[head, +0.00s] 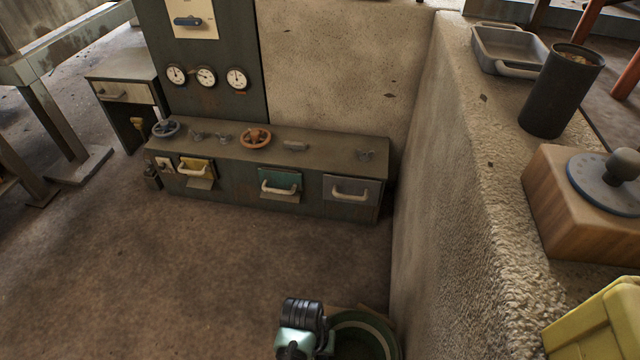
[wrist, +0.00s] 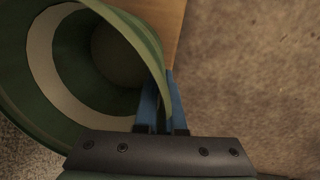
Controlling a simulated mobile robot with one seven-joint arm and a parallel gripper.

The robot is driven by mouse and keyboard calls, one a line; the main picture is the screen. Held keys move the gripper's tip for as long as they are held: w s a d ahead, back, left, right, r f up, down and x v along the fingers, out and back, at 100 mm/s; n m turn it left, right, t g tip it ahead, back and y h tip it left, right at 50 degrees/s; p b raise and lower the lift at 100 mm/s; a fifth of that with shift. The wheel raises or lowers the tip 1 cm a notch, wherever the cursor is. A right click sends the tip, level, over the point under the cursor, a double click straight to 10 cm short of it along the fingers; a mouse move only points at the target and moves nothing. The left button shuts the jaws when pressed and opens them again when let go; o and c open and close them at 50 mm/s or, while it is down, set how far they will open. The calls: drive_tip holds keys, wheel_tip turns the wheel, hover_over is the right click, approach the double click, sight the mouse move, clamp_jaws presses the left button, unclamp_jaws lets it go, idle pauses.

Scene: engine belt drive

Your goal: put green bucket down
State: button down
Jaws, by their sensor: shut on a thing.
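The green bucket (head: 388,336) is at the bottom of the head view, close to the concrete wall and partly cut off by the frame edge. In the wrist view the bucket (wrist: 22,82) fills the left side, its open mouth facing the camera; it has a pale band inside and looks empty. My gripper (wrist: 160,88) is shut on the bucket's wall at the rim, with one blue finger inside and one outside. I cannot tell whether the bucket's bottom touches anything.
A tan board or box edge (wrist: 160,12) shows beside the bucket. The concrete wall (head: 450,220) rises right of it, bearing a grey tray (head: 510,50), a dark cylinder (head: 560,92) and a wooden block (head: 560,205). A drawer cabinet (head: 235,185) stands behind; brown floor (head: 160,270) lies clear to the left.

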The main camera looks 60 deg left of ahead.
drive_tip(key=c, duration=1.4)
unclamp_jaws()
drive_tip(key=o, duration=0.4)
wheel_tip(320, 180, up, 12)
drive_tip(key=s+p, duration=0.1)
drive_tip(key=p, duration=0.6)
drive_tip(key=shift+s+a, duration=0.15)
drive_tip(key=shift+a, duration=0.3)
